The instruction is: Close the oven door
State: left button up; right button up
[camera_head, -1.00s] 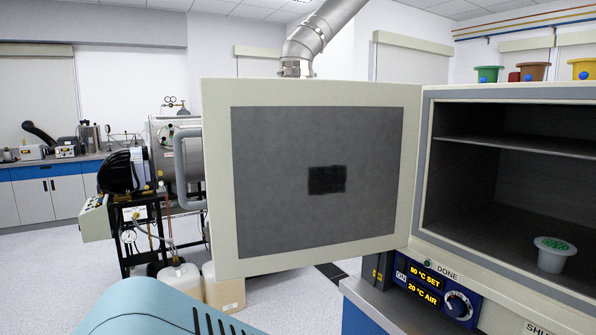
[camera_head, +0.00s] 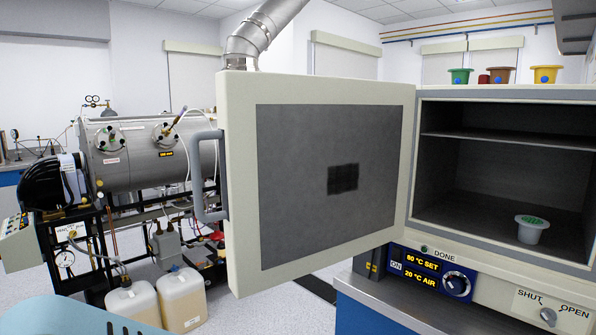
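The oven door (camera_head: 410,247) stands wide open, hinged at the left side of the oven opening, its grey inner panel facing me. Its grey handle (camera_head: 200,175) is on the far left edge, on the outer side. The oven chamber (camera_head: 470,205) is open, with one shelf (camera_head: 510,140) and a small white cup with a green top (camera_head: 532,229) on its floor. The oven front has a lit display (camera_head: 421,267), a knob (camera_head: 456,284) and a SHUT/OPEN dial (camera_head: 548,315). Neither gripper is in view.
Green, brown and yellow pots (camera_head: 545,75) stand on the oven. A metal duct (camera_head: 262,35) rises behind the door. A steel tank on a black frame (camera_head: 145,155) and two jugs (camera_head: 182,298) stand left of the door. A blue-fronted bench (camera_head: 365,312) supports the oven.

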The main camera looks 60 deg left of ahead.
aim_at(315, 169)
jog(key=k+j+z, duration=0.15)
jog(key=k+j, duration=0.6)
jog(key=j, duration=0.15)
jog(key=k+j+z, duration=0.1)
jog(key=j, duration=0.25)
jog(key=k+j+z, duration=0.1)
jog(key=k+j, duration=0.1)
jog(key=j, duration=0.25)
jog(key=j+z, duration=0.1)
jog(key=j, duration=0.3)
jog(key=k+j, duration=0.15)
jog(key=j, duration=0.2)
jog(key=j+z, duration=0.15)
jog(key=j, duration=0.75)
jog(key=i+j, duration=0.1)
jog(key=j, duration=0.2)
jog(key=i+j, duration=0.15)
jog(key=i+j+z, duration=0.1)
jog(key=j, duration=0.3)
